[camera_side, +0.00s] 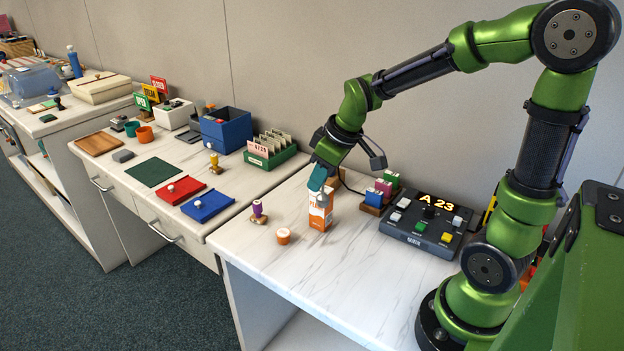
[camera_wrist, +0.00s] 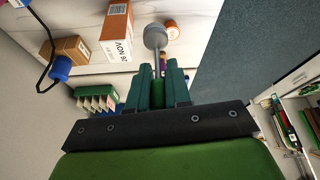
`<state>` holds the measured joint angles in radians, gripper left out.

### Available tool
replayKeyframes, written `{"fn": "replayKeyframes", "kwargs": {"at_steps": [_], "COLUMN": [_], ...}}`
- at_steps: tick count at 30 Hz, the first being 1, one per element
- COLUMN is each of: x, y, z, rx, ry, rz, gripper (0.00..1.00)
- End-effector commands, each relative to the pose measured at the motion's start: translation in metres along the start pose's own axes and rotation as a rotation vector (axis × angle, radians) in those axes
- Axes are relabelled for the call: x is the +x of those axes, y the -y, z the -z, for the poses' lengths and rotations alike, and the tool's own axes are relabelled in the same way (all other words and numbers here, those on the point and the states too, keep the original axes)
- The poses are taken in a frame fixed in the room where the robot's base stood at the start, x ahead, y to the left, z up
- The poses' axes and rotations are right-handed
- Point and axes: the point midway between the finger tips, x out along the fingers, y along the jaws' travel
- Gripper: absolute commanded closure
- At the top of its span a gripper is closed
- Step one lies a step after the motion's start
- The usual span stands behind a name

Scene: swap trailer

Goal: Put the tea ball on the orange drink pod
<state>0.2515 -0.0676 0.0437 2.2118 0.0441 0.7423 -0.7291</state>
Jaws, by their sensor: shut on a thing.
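My gripper (camera_side: 318,182) has teal fingers, seen in the side view just above a white and orange carton. In the wrist view my gripper (camera_wrist: 159,88) is shut on the thin handle of the tea ball (camera_wrist: 155,36), a grey ball beyond the fingertips. The orange drink pod (camera_side: 283,236) is a small orange cup with a pale top, upright on the counter left of the carton. In the wrist view the orange drink pod (camera_wrist: 172,27) shows beside the ball, partly hidden by it.
The carton (camera_side: 320,212) stands right of the pod; its printed side (camera_wrist: 117,28) is near the ball in the wrist view. A purple-handled stamp (camera_side: 258,211) is left of the pod. A button console (camera_side: 426,225) stands at right. The counter's front is clear.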

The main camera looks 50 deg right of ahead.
Motion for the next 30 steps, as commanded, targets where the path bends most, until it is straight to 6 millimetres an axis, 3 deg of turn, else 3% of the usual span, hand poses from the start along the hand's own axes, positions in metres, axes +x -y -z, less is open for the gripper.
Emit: {"fn": "replayKeyframes", "kwargs": {"at_steps": [1,6,9,13,17,20,30], "x": [-0.001,0.004,0.009,0.011,0.016,0.026,0.069], "y": [0.014,0.045,0.053,0.055,0.053,0.05,0.034], "z": [-0.02,-0.064,-0.077,-0.079,-0.069,-0.051,0.029], "rx": [-0.063,-0.258,-0.339,-0.404,-0.428,-0.428,-0.43], "ry": [0.0,0.0,0.0,-0.001,0.001,0.002,0.001], "rz": [0.028,0.111,0.145,0.171,0.181,0.184,0.182], "gripper": [1.0,1.0,1.0,1.0,1.0,1.0,1.0]}}
